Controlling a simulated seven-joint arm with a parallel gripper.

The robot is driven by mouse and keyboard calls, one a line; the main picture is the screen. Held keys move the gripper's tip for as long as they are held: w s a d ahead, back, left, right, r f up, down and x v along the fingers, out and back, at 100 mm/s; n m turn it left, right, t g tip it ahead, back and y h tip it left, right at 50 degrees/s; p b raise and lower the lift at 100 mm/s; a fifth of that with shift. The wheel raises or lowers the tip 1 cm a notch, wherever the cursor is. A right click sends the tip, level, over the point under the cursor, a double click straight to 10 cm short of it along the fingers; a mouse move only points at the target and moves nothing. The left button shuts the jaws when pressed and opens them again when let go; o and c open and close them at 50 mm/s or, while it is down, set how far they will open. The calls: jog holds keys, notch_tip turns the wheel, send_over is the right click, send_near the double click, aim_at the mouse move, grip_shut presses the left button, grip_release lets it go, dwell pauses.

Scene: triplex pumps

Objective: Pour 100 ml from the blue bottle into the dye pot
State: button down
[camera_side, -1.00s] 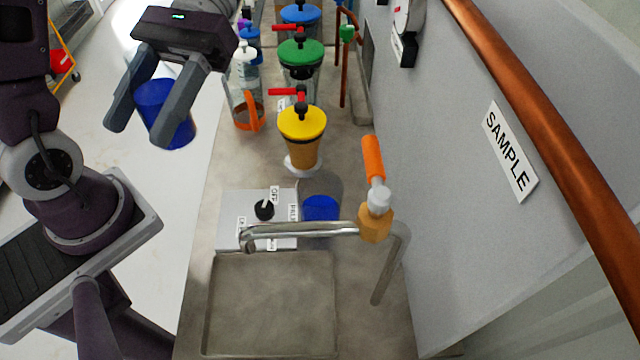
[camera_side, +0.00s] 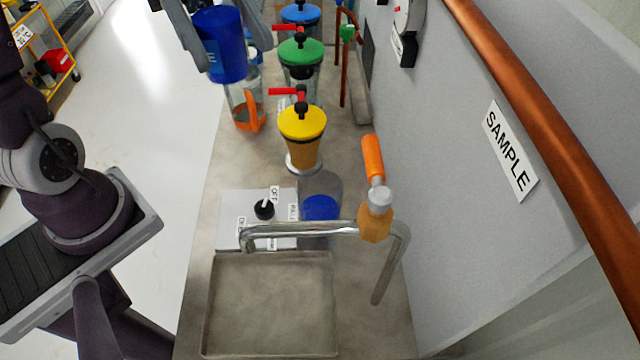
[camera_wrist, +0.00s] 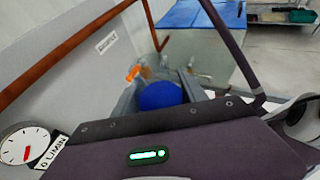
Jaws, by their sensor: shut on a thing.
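My gripper (camera_side: 222,38) is shut on the blue bottle (camera_side: 220,50), a plain blue cylinder with part of a white letter on its side. It is held in the air at the top left of the side view, in front of the bench's back-left items, and looks close to upright. In the wrist view the blue bottle (camera_wrist: 160,96) shows as a round blue shape between the fingers of my gripper (camera_wrist: 160,90). No vessel is clearly marked as the dye pot. A clear vessel with blue contents (camera_side: 321,207) stands beside the grey control box, behind the tap spout.
A chrome tap (camera_side: 300,230) with an orange handle reaches over a shallow sink tray (camera_side: 270,305). A yellow-lidded container (camera_side: 302,122) and a green-lidded one (camera_side: 300,52) line the bench. A clear bottle with an orange part (camera_side: 247,110) stands at left. A grey panel (camera_side: 480,230) bounds the right.

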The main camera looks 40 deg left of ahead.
notch_tip(320, 180, down, 28)
jog(key=shift+r, duration=0.15)
jog(key=shift+d, duration=0.1)
dwell(0.4)
jog(key=r+n+g+y, duration=0.1)
jog(key=w+d+r+n+g+y, duration=0.1)
jog(key=n, duration=0.1)
jog(key=w+d+r+n+g+y, duration=0.1)
jog(key=y, duration=0.1)
jog(key=shift+r+p, duration=0.15)
jog(key=shift+p, duration=0.15)
dwell(0.7)
jog(key=shift+a+r+n+g+y, duration=0.1)
jog(key=shift+r+n+g+y, duration=0.15)
jog(key=shift+n, duration=0.25)
dwell(0.6)
jog(key=shift+s+a+f+n+g+y+p, duration=0.15)
jog(key=shift+f+n+g+y+p, duration=0.25)
jog(key=shift+g+y+p, duration=0.1)
jog(key=shift+s+a+f+n+g+y+p, duration=0.15)
jog(key=shift+f+n+g+y+p, duration=0.25)
jog(key=shift+g+p, duration=0.1)
dwell(2.6)
